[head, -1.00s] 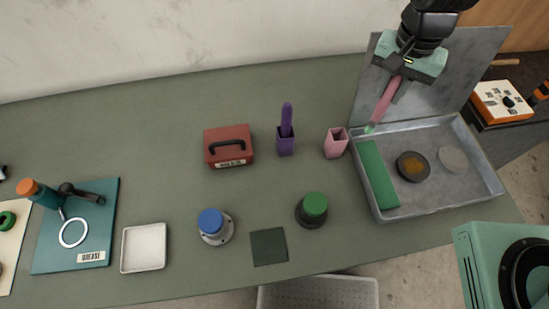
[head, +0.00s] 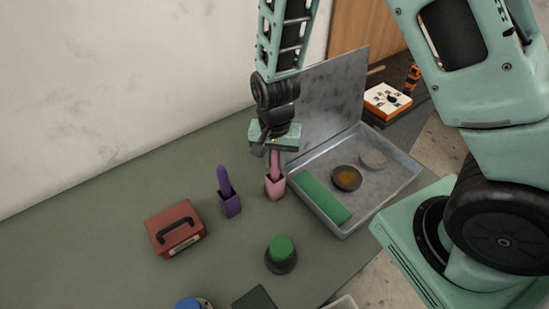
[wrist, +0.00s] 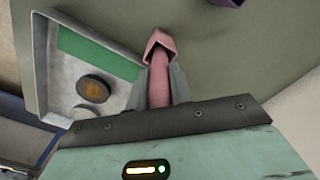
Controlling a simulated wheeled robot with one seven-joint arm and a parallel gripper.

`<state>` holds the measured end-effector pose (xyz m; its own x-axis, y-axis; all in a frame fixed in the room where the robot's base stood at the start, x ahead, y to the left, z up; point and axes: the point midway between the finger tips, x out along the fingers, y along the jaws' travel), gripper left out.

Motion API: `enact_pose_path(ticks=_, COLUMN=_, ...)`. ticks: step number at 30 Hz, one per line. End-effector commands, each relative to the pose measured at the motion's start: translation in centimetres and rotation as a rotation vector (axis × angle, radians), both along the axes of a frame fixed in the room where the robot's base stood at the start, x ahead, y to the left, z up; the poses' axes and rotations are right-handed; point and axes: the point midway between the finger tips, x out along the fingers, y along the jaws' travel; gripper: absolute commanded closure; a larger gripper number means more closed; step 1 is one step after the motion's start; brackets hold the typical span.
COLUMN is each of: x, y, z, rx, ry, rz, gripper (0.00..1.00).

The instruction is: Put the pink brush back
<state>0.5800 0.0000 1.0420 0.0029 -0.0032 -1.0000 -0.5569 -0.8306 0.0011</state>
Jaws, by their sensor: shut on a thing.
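The pink brush (head: 274,162) stands upright with its lower end inside the pink holder (head: 275,187) on the table. My gripper (head: 273,152) is above the holder, shut on the brush's handle. In the wrist view the brush (wrist: 159,85) runs between the two fingers into the mouth of the pink holder (wrist: 160,45). The brush's bristle end is hidden inside the holder.
The open metal case (head: 400,185) with its raised lid stands right of the holder, holding a green block (head: 320,196) and round items. A purple holder with a purple brush (head: 229,200) stands left. A red box (head: 174,232) and a green-topped knob (head: 281,255) stand nearer.

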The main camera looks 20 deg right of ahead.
Motion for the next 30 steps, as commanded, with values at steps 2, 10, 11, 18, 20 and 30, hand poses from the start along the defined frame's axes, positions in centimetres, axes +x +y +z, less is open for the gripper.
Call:
enact_pose_path(ticks=2, x=0.0, y=0.0, z=-0.5, rx=0.001, ry=0.002, rz=0.0, gripper=1.0)
enact_pose_path(ticks=10, x=0.0, y=0.0, z=-0.8, rx=0.001, ry=-0.001, rz=0.001, gripper=1.0)
enact_pose_path(ticks=11, x=0.0, y=0.0, z=-0.8, rx=0.001, ry=-0.001, rz=0.001, gripper=1.0)
enact_pose_path(ticks=18, x=0.0, y=0.0, z=-1.0, rx=0.001, ry=-0.001, rz=0.001, gripper=0.57)
enact_pose_path(ticks=20, x=0.0, y=0.0, z=-1.0, rx=0.001, ry=-0.001, rz=0.001, gripper=0.57)
enact_pose_path(ticks=30, x=0.1, y=0.1, z=-0.1, rx=0.001, ry=-0.003, rz=0.002, gripper=0.57)
